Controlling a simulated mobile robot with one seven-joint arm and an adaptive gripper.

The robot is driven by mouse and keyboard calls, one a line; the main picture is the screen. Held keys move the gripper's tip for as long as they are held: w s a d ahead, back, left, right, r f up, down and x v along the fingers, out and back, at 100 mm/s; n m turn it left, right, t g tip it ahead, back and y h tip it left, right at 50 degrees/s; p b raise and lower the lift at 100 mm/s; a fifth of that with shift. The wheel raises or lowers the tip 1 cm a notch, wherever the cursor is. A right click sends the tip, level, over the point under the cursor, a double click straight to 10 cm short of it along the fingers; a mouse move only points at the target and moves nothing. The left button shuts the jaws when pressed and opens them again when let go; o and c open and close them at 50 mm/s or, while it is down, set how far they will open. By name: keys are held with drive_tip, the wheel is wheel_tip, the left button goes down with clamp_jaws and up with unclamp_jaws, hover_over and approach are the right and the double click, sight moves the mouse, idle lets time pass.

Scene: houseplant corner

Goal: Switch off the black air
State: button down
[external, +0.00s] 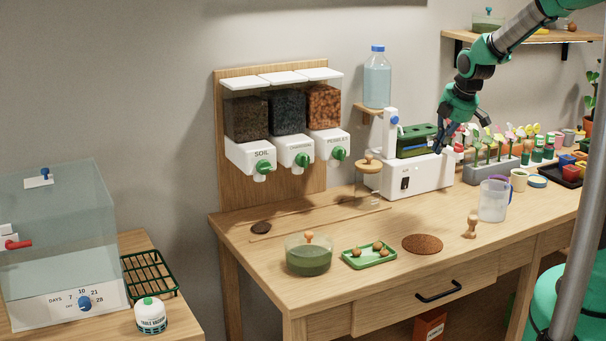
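A white machine (431,178) stands at the back of the wooden bench. A small black switch (404,183) is on its front face, near the left end; its on or off position is too small to tell. A dark green tray-like part (417,140) sits on top of the machine, beside a white post with a blue knob (394,120). My gripper (462,130) hangs above the machine's right end, to the right of and higher than the switch. It appears apart from the switch. Its fingertips are dark and small against the background, so their opening is unclear.
A row of flower plugs (490,157) stands right of the machine. A clear jug (494,200) and a wooden peg (472,227) stand in front. A glass jar with a wooden lid (368,160) is left of the switch. Bench space before the switch is clear.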

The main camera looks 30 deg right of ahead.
sight(405, 183)
drive_tip(key=w+f+n+p, duration=0.1)
drive_tip(key=w+f+n, duration=0.2)
drive_tip(key=f, duration=0.3)
drive_tip(key=shift+w+d+f, duration=0.2)
drive_tip(key=shift+w+d, duration=0.1)
drive_tip(key=shift+w, duration=0.6)
drive_tip(key=b+x, duration=0.2)
drive_tip(key=x, duration=0.8)
drive_tip(key=shift+f, duration=0.25)
drive_tip(key=w, duration=0.3)
drive_tip(key=shift+r, duration=0.4)
drive_tip(key=shift+w+r, duration=0.1)
drive_tip(key=shift+w, duration=0.35)
